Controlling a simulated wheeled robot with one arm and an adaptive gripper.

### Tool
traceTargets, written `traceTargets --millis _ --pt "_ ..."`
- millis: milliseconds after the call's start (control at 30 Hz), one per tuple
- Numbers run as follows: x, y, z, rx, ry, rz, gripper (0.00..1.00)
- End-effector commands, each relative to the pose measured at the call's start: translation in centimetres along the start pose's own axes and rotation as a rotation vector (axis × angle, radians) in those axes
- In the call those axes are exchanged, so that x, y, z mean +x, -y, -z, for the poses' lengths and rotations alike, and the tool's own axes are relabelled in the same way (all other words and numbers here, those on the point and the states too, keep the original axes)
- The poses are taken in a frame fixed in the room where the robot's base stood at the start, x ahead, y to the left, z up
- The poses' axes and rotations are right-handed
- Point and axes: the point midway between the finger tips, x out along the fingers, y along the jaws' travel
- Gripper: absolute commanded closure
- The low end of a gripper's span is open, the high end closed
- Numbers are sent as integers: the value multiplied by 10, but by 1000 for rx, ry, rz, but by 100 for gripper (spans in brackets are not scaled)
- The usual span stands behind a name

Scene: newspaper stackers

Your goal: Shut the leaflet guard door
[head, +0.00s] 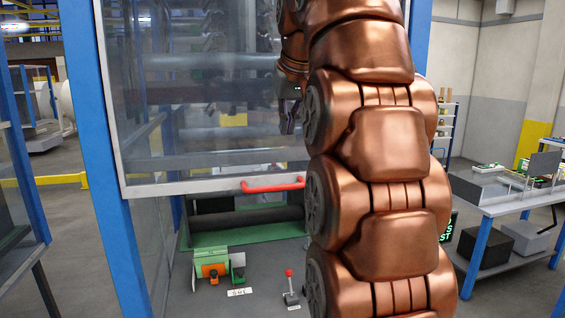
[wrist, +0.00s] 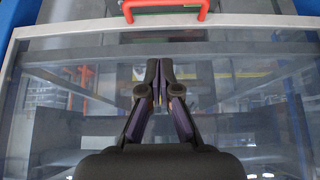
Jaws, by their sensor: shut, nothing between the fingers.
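The guard door (head: 150,187) is a clear pane in a pale metal frame, set between blue posts. It is raised, with an open gap below its lower edge. Its red bar handle (head: 272,185) is on the lower rail; the handle also shows at the top edge of the wrist view (wrist: 165,10). My gripper (head: 287,128) is partly hidden by my copper arm and points down in front of the pane, above the handle. In the wrist view my gripper (wrist: 159,66) has its fingertips together and empty, over the pane and apart from the handle.
Below the door are a dark roller (head: 245,219), a green and orange part (head: 211,265) and a red-knobbed lever (head: 290,285) on a grey deck. A blue-legged workbench (head: 490,205) stands at right. Much of the middle is hidden by my arm.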

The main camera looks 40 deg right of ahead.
Motion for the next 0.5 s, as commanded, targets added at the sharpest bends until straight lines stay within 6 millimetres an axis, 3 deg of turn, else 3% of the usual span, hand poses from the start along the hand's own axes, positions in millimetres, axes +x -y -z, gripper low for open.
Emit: traceTargets --millis 500 --pt "67 0 -4 1 3 0 100"
